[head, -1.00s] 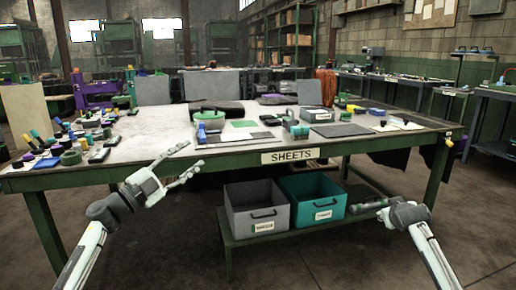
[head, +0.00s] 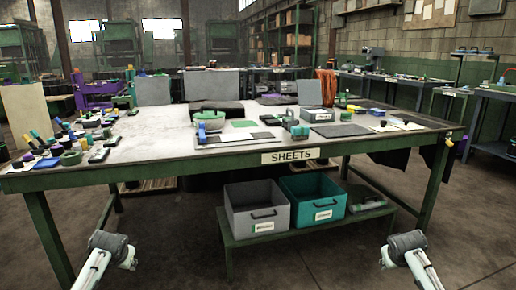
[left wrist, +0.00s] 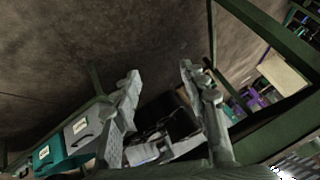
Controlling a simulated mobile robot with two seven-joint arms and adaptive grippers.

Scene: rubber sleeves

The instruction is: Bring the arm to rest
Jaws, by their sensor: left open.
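My left gripper (left wrist: 160,72) is open in the left wrist view, with its two fingers spread apart and nothing between them.
A grey bin (head: 258,213) and a teal bin (head: 318,205) stand on the low shelf under the table. They also appear at the lower left in the left wrist view. Small tools and parts crowd the tabletop's left end. The floor in front is clear.

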